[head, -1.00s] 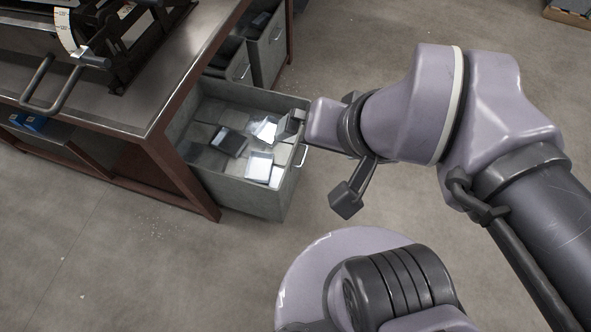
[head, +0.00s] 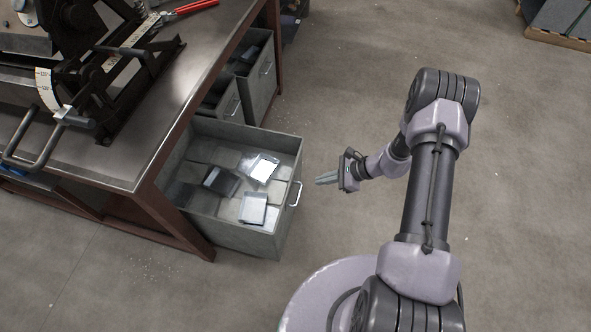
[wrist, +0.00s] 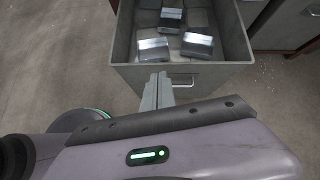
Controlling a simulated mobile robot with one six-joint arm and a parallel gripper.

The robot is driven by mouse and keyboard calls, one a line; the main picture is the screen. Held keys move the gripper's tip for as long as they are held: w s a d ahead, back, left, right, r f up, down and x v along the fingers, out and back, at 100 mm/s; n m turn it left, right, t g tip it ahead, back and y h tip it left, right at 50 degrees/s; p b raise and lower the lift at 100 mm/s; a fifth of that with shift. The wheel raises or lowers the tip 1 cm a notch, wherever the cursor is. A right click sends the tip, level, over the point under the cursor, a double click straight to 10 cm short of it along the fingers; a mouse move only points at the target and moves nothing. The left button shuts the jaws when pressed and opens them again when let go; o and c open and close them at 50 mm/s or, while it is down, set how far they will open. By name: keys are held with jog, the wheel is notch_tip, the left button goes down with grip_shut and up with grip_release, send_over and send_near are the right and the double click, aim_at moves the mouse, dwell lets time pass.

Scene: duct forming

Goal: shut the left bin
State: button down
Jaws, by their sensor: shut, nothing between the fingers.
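The left bin (head: 232,238) is a grey metal drawer pulled out from under the bench in the head view. It holds several shiny metal pieces (head: 253,207). Its front handle (head: 296,193) faces right. My gripper (head: 318,181) is shut and empty, just right of the bin's front with a small gap. In the wrist view, the closed fingers (wrist: 156,90) point at the front panel of the left bin (wrist: 205,78), left of its handle (wrist: 183,82). Whether the tips touch it cannot be told there.
The steel-topped bench (head: 130,165) stands at left, its reddish leg (head: 180,220) beside the bin. Other bins (head: 262,75) sit farther back under it. A bending machine (head: 90,80) and red-handled pliers (head: 190,8) are on top.

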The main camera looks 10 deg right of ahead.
notch_tip(320, 180, down, 8)
jog(key=s+m, duration=0.3)
jog(key=b, duration=0.5)
send_near(284, 200)
jog(key=shift+n+t, duration=0.3)
jog(key=a+f, duration=0.2)
jog(key=f, duration=0.1)
jog(key=w+a+f, duration=0.1)
jog(key=f, duration=0.1)
jog(key=shift+w+a+r, duration=0.1)
jog(key=shift+w+a, duration=0.2)
jog(key=shift+a, duration=0.2)
